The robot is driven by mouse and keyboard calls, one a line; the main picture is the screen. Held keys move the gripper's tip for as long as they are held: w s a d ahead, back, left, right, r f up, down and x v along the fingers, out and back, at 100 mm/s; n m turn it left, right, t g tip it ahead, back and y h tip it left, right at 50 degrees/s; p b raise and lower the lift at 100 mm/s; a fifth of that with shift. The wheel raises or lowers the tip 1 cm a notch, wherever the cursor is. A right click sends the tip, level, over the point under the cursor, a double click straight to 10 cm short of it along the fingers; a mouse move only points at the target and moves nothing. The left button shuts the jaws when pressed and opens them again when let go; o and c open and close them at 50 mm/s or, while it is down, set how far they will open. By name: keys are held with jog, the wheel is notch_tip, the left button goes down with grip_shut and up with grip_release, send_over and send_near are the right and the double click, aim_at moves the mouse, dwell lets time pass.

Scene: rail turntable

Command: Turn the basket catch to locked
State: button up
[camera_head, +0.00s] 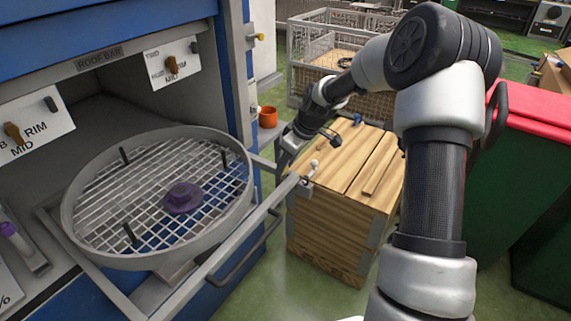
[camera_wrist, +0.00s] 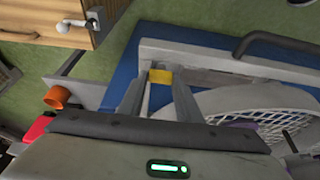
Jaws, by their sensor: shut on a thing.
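The round grey basket (camera_head: 72,222) with a wire mesh floor sits in a pulled-out tray frame (camera_head: 215,262); part of it also shows at the right of the wrist view (camera_wrist: 285,108). My gripper (camera_head: 283,166) is at the frame's far corner, beside the basket. In the wrist view its two fingers (camera_wrist: 160,84) are shut on a small yellow piece, which seems to be the basket catch (camera_wrist: 160,77), by the frame's rail. In the head view my arm and gripper hide this piece. I cannot read whether it is at locked.
A wooden crate (camera_head: 325,228) with a white-knobbed lever (camera_head: 314,164) stands close right of my gripper. A purple hat-shaped piece (camera_head: 183,198) lies in the basket. A dark handle (camera_head: 243,262) runs along the frame. An orange cup (camera_head: 268,117) is behind. A red-lidded green bin (camera_head: 520,170) is right.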

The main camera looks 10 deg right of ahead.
jog(key=m, duration=0.1)
jog(key=m+h+b, duration=0.1)
jog(key=m, duration=0.1)
jog(key=m+t, duration=0.1)
jog(key=shift+s+a+m+h+b, duration=0.1)
jog(key=shift+a+m+h+b, duration=0.15)
jog(key=shift+m+h+b, duration=0.1)
jog(key=m+h, duration=0.1)
jog(key=m, duration=0.3)
jog(key=shift+a+m+h+b, duration=0.15)
jog(key=shift+m+h+b, duration=0.1)
jog(key=shift+h+b, duration=0.1)
jog(key=m, duration=0.2)
jog(key=m+h, duration=0.1)
jog(key=m, duration=0.1)
jog(key=shift+a+r+m+h+p, duration=0.1)
jog(key=shift+m+h+p, duration=0.2)
jog(key=shift+p, duration=0.1)
jog(key=shift+a+m+g+h+p, duration=0.1)
jog(key=shift+m+g+h+p, duration=0.5)
jog(key=shift+m, duration=1.5)
jog(key=o, duration=1)
jog(key=shift+o, duration=0.2)
